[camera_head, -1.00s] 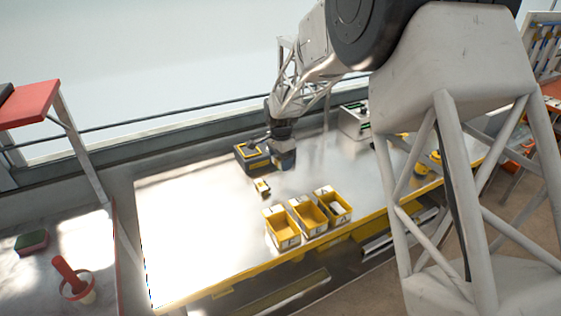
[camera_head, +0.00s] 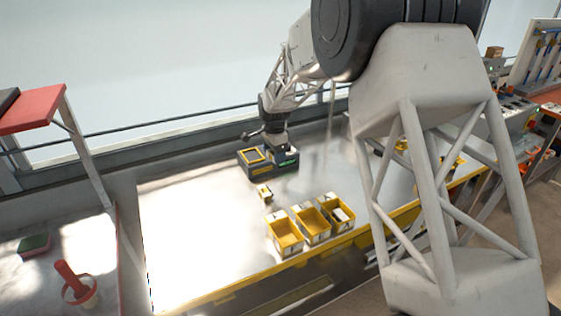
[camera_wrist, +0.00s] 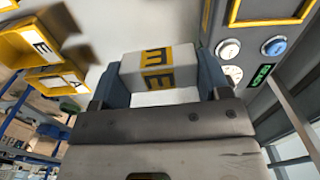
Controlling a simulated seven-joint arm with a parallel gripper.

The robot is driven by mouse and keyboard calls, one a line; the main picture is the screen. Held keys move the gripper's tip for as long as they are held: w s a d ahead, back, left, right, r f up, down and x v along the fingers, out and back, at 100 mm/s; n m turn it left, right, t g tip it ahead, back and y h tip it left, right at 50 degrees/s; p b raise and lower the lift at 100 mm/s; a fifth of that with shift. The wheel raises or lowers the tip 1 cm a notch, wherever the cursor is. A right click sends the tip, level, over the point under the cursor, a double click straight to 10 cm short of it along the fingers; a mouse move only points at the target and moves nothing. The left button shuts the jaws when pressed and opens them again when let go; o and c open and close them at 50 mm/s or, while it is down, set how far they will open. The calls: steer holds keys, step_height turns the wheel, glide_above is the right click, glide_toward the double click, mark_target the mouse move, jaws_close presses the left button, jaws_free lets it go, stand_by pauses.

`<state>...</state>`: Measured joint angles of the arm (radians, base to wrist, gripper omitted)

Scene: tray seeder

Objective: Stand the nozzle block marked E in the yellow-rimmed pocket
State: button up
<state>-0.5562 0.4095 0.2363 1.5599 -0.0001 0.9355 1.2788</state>
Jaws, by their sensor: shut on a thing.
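The nozzle block marked E (camera_wrist: 147,68), white with yellow bands and dark letters, is between the two blue-grey fingers of my gripper (camera_wrist: 165,80) in the wrist view. My gripper is shut on it. In the head view my gripper (camera_head: 275,148) is over the right part of the dark seeder (camera_head: 285,168), and the block in it cannot be made out. The yellow-rimmed pocket (camera_head: 251,155) is on the seeder's left part, beside my gripper. Part of its rim shows at the wrist view's upper right (camera_wrist: 236,20), apart from the block.
A small yellow-and-white block (camera_head: 264,193) stands on the table in front of the seeder. Three yellow bins (camera_head: 286,247) stand in a row near the front edge; the right one holds a white thing. The table's left is clear.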

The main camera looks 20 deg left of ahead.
step_height(320, 180, up, 4)
glide_above(253, 156)
steer(key=shift+m, duration=0.4)
steer(key=shift+r, duration=0.1)
steer(key=shift+f, duration=0.25)
steer(key=shift+f, duration=4.45)
